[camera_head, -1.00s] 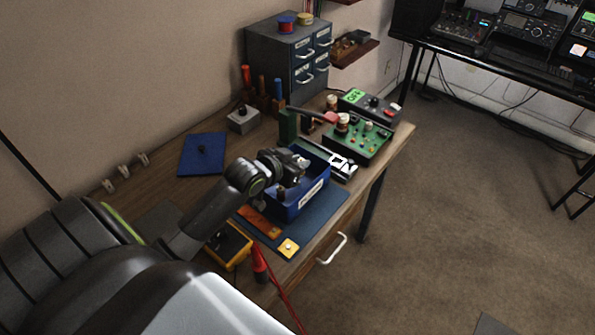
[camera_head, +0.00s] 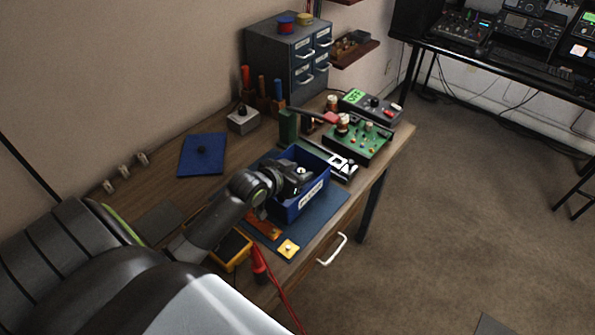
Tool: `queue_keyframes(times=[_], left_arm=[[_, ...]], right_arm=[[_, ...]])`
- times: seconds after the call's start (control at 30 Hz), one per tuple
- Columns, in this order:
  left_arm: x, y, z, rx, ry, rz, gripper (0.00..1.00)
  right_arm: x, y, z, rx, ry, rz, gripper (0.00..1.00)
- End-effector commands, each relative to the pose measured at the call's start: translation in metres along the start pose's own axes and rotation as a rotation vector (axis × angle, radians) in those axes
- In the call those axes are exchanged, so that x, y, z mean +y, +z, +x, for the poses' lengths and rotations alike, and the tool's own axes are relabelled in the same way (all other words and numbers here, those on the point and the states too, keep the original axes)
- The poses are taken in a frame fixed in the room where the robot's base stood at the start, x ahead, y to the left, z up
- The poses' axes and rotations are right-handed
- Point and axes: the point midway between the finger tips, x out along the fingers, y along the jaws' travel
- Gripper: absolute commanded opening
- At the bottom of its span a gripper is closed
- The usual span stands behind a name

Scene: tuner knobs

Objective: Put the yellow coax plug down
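My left gripper (camera_head: 300,178) reaches from the left into the open top of a blue bin (camera_head: 299,206) with a white label on its front. Its fingers point down and are hidden by the wrist and the bin, so I cannot see whether they hold anything. I cannot make out a yellow coax plug; the inside of the bin is mostly covered. My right gripper is not in view.
A green circuit board (camera_head: 362,147) with knobs stands right of the bin. An orange strip (camera_head: 263,229) and a yellow-edged meter (camera_head: 232,248) lie at the front left. A grey drawer cabinet (camera_head: 283,60) stands behind. A blue pad (camera_head: 202,155) lies back left.

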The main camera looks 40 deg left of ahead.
Motion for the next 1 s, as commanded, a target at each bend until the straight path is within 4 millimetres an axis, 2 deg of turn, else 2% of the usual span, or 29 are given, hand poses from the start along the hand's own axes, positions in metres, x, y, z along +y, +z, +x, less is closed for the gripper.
queue_keyframes(times=[0.17,0.27,0.7,0.83,1.0], left_arm=[[0.000,-0.003,-0.004,0.001,0.000,0.001,0.40],[-0.001,-0.003,-0.015,0.001,-0.001,0.002,0.40],[0.000,-0.003,-0.097,-0.001,0.000,0.005,0.40],[-0.001,-0.002,-0.113,-0.001,-0.001,0.003,0.40],[0.000,-0.003,-0.121,0.000,0.000,0.001,0.40]], right_arm=[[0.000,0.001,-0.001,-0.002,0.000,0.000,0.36],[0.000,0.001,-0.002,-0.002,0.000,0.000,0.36],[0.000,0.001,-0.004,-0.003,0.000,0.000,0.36],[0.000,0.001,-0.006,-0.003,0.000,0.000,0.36],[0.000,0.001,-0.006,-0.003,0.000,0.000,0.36]])
